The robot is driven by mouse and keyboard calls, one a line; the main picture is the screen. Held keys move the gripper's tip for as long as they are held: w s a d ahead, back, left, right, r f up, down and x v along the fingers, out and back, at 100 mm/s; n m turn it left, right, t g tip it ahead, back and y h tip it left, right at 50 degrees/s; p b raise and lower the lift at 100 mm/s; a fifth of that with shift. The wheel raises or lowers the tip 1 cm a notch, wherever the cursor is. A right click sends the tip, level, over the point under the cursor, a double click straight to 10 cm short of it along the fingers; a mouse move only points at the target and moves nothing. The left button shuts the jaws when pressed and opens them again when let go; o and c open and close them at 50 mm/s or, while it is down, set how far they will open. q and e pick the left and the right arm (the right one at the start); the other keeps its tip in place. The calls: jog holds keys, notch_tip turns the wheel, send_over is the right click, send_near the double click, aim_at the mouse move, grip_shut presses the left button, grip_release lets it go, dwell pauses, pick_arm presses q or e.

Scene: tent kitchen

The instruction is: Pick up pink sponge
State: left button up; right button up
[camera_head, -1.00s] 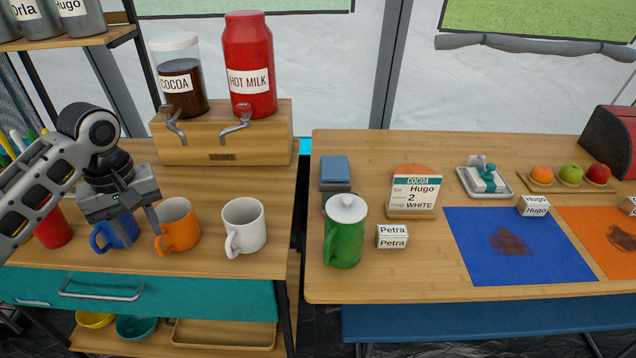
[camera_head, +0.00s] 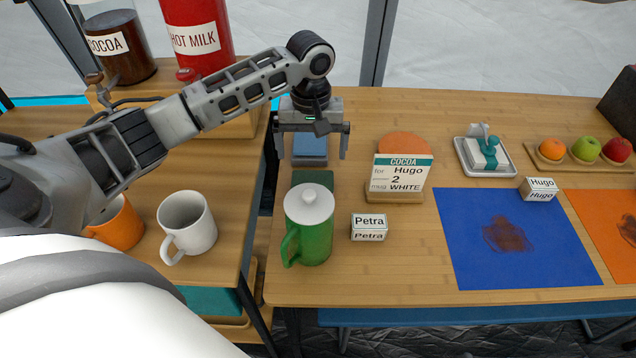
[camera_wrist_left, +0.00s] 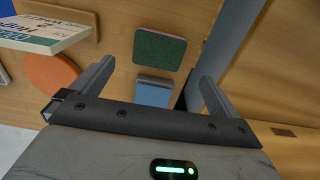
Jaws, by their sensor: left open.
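No plainly pink sponge shows. A dark green-topped square pad (camera_head: 313,180) lies behind the green pitcher (camera_head: 316,238), partly hidden by it. In the left wrist view this green pad (camera_wrist_left: 160,49) has a thin pinkish-brown edge; I cannot tell its body colour for certain. A blue block (camera_head: 310,148) lies just behind the pad, and also shows in the left wrist view (camera_wrist_left: 153,93). My left gripper (camera_head: 313,156) is open and empty above the blue block, fingers pointing down at either side of it in the picture. My right gripper is out of view.
A cocoa order card (camera_head: 401,175) stands right of the gripper, with an orange disc (camera_head: 404,144) behind. A white Petra box (camera_head: 369,227) stands beside the pitcher. A white mug (camera_head: 187,222) is on the left counter. A gap separates the counters. A blue mat (camera_head: 470,240) lies right.

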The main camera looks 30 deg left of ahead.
pick_arm(q)
send_over(312, 180)
jog(key=f, duration=0.4)
jog(key=shift+s+d+f, duration=0.25)
jog(key=shift+d, duration=0.1)
jog(key=shift+w+a+f+b, duration=0.15)
jog(key=shift+f+b, duration=0.05)
jog(key=shift+f, duration=1.1)
jog(key=shift+w+a+f+b, duration=0.1)
jog(key=shift+a+f+b, duration=0.05)
jog(key=shift+f, duration=1.15)
jog(key=c, duration=0.8)
